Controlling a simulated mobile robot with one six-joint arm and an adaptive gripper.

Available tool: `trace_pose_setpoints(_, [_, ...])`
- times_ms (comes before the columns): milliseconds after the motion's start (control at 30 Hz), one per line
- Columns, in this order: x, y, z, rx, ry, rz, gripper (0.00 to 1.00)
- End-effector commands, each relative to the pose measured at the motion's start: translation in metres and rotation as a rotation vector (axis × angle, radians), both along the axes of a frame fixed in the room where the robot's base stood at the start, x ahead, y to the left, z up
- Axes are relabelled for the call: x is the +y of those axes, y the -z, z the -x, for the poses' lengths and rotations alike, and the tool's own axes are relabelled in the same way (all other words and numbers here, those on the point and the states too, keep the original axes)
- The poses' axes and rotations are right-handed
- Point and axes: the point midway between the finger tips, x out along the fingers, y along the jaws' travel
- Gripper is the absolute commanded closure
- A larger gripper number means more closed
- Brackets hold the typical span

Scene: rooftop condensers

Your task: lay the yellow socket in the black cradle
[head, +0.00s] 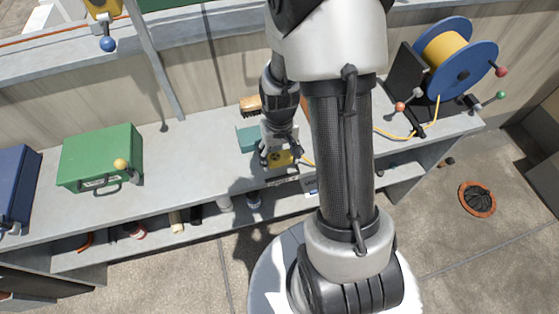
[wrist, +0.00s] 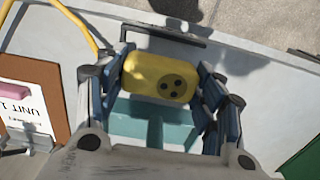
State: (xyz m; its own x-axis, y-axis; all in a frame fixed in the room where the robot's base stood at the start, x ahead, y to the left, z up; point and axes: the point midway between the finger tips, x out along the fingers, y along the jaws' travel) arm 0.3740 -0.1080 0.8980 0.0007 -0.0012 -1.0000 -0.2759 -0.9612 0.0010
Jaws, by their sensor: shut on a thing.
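The yellow socket (wrist: 158,77), with three dark holes in its face, sits between the fingers of my gripper (wrist: 163,84) in the wrist view. In the head view my gripper (head: 276,152) is shut on the yellow socket (head: 280,158), over the front part of the bench. A narrow black bar-like piece, seemingly the cradle (wrist: 165,34), lies just past the socket near the bench's front edge. It shows as a dark strip (head: 283,180) in the head view. I cannot tell the socket's height above the bench.
A teal block (wrist: 150,125) lies behind the socket. A clipboard (wrist: 50,88) with a "UNIT 1" sheet and a yellow cable (wrist: 78,22) are at left in the wrist view. A green case (head: 100,155), brush (head: 250,105) and blue cable reel (head: 468,75) stand on the bench (head: 190,160).

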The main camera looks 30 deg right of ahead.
Motion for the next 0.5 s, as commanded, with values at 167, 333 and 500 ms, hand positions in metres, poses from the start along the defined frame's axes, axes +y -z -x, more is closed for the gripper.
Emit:
trace_pose_setpoints(167, [0.000, 0.025, 0.000, 0.000, 0.000, 0.000, 0.64])
trace_pose_setpoints(333, [0.000, 0.023, 0.000, -0.001, 0.000, 0.000, 0.64])
trace_pose_setpoints(500, [0.000, 0.027, 0.000, -0.001, 0.000, 0.000, 0.64])
